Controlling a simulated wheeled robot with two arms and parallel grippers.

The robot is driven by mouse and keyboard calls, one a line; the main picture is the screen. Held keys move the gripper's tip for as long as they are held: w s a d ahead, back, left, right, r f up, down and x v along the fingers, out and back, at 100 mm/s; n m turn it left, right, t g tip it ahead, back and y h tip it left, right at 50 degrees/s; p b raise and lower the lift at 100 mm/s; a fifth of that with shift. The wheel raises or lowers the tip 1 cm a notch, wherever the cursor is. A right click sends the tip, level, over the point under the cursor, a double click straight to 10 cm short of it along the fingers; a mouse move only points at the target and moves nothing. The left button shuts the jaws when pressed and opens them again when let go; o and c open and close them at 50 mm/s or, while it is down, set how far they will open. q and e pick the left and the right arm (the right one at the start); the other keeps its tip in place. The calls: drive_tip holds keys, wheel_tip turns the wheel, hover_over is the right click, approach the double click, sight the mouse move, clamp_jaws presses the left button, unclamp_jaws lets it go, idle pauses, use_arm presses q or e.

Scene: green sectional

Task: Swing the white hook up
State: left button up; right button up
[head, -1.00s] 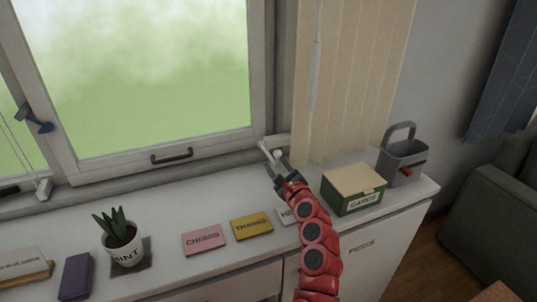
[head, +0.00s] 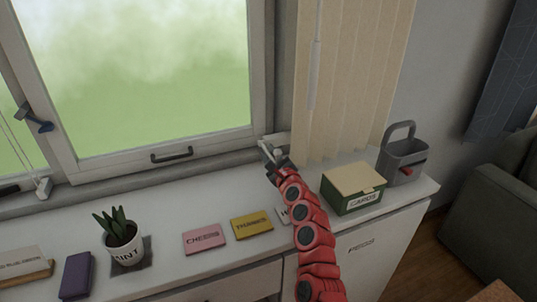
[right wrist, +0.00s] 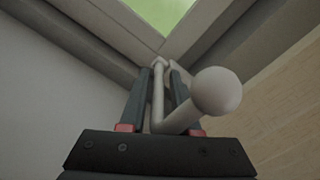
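The white hook (right wrist: 158,92) shows in the right wrist view as a pale bent rod with a round ball end, mounted near the lower corner of the window frame. In the head view it is small and mostly hidden by my right gripper (head: 271,156). In the right wrist view the two dark fingers of the right gripper (right wrist: 161,78) stand on either side of the rod. Small gaps show between rod and fingers, so it is open around the hook. The ball end sticks out in front of the right finger. My left gripper is not in view.
The beige blind (head: 345,80) hangs just right of the hook. On the white sill are a green card box (head: 352,200), a grey caddy (head: 403,160), a yellow card (head: 251,225), a pink card (head: 205,239) and a potted plant (head: 122,243). The window handle (head: 172,154) is to the left.

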clamp_jaws()
drive_tip(key=shift+f, duration=0.1)
drive_tip(key=shift+a+f, duration=0.1)
drive_tip(key=shift+a, duration=0.05)
idle(0.8)
